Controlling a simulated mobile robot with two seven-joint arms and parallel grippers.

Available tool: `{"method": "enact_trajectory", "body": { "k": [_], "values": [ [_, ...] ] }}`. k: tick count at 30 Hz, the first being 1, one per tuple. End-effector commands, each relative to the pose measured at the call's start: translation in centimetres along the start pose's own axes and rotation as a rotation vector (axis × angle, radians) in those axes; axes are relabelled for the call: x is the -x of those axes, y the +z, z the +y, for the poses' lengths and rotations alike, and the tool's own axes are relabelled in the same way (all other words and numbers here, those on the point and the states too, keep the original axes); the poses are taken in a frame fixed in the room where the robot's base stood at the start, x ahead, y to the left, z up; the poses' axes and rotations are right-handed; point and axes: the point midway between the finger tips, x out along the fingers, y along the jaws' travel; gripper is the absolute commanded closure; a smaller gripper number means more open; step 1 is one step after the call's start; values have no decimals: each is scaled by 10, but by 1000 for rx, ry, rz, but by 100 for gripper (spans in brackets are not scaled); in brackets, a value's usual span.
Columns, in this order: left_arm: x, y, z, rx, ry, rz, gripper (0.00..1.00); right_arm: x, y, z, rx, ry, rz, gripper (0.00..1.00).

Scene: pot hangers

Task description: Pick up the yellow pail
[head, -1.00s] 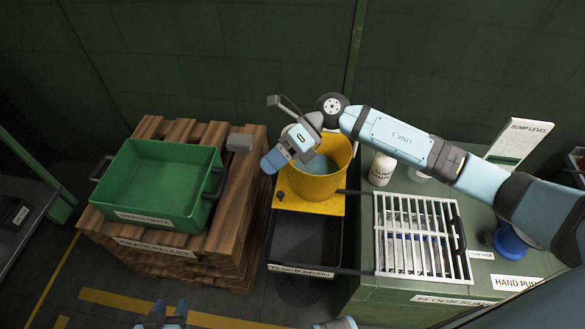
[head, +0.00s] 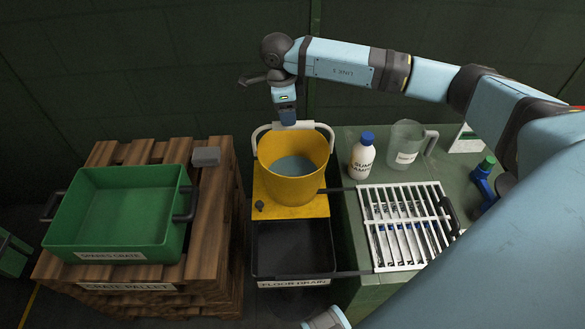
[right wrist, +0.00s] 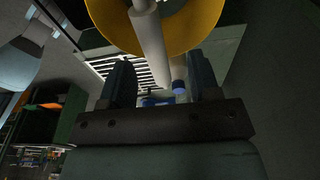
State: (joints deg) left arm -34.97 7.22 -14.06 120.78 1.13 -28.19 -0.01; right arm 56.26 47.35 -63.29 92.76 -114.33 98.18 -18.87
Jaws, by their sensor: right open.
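The yellow pail (head: 297,187) stands upright on the yellow plate (head: 262,197) behind the floor drain, with greyish-blue contents inside. Its pale handle (head: 319,126) is up over the far rim. My right gripper (head: 288,120) points down at the handle's top, at the pail's far side. In the right wrist view, my right gripper (right wrist: 162,82) has its two dark fingers apart. The white handle grip (right wrist: 149,45) shows in the gap between them, and the yellow pail (right wrist: 190,28) fills the top. I cannot tell if the fingers touch the handle. My left gripper is out of view.
The black floor drain tray (head: 292,248) lies in front of the pail. Right of it, the green bench (head: 355,287) bears a white bottle (head: 362,160), a clear jug (head: 405,145) and a white grate (head: 408,225). Left, a green crate (head: 120,255) sits on a wooden pallet (head: 222,205).

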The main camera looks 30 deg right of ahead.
Motion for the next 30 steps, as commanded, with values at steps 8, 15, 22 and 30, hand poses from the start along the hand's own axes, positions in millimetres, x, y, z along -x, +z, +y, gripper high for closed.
{"method": "enact_trajectory", "body": {
  "k": [8,15,22,30],
  "values": [
    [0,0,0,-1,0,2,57,-19,-1,1,0,0,0,44],
    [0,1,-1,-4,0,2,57,-51,-10,7,0,2,1,44],
    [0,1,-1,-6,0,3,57,-66,-9,7,1,0,-1,44],
    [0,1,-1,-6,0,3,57,-66,-9,7,0,0,-1,44]
  ]
}}
